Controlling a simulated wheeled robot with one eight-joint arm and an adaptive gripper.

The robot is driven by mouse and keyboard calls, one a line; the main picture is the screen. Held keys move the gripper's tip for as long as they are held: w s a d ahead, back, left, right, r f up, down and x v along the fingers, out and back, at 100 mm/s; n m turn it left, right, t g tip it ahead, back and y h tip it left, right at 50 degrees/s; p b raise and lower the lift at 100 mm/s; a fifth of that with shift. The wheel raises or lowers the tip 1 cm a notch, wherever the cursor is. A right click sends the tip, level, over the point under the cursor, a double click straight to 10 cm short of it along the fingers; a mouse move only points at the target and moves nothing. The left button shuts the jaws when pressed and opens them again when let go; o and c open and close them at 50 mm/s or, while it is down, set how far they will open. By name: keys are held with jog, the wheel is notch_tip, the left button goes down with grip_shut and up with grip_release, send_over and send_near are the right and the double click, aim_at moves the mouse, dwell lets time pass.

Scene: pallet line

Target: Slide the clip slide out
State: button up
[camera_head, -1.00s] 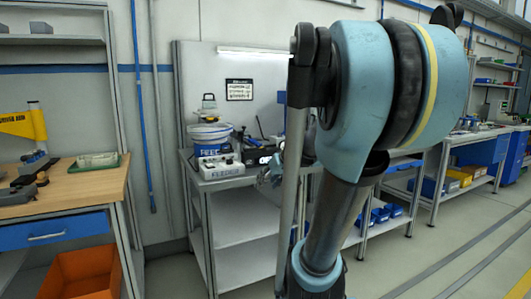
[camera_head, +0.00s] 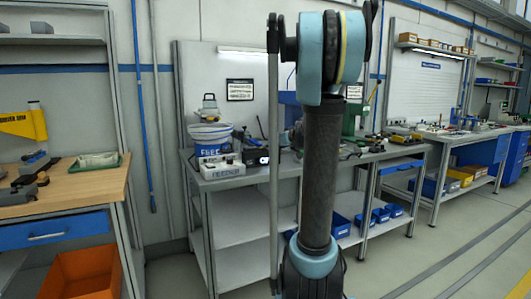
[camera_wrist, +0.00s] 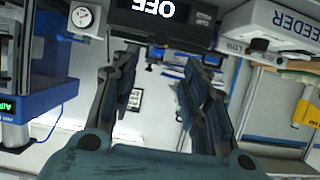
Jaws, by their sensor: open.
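I cannot make out a clip slide for certain in either view. My gripper (camera_wrist: 158,72) is open and empty in the wrist view, its two dark blue fingers spread apart. Beyond the fingertips is a black device (camera_wrist: 170,17) with a lit display, upside down in this view. The black device also stands on the metal bench in the head view (camera_head: 257,157). A white feeder box (camera_wrist: 275,25) is at the upper right of the wrist view, and it sits left of the black device in the head view (camera_head: 219,169). My arm hides the gripper in the head view.
A round gauge (camera_wrist: 82,17) and a blue unit (camera_wrist: 40,103) are at the left of the wrist view. A wooden workbench (camera_head: 85,188) is at the left of the head view.

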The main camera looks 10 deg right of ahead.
aim_at(265, 149)
jog(key=x, duration=1.4)
jog(key=shift+w+a, duration=0.1)
jog(key=shift+w, duration=0.05)
grip_shut()
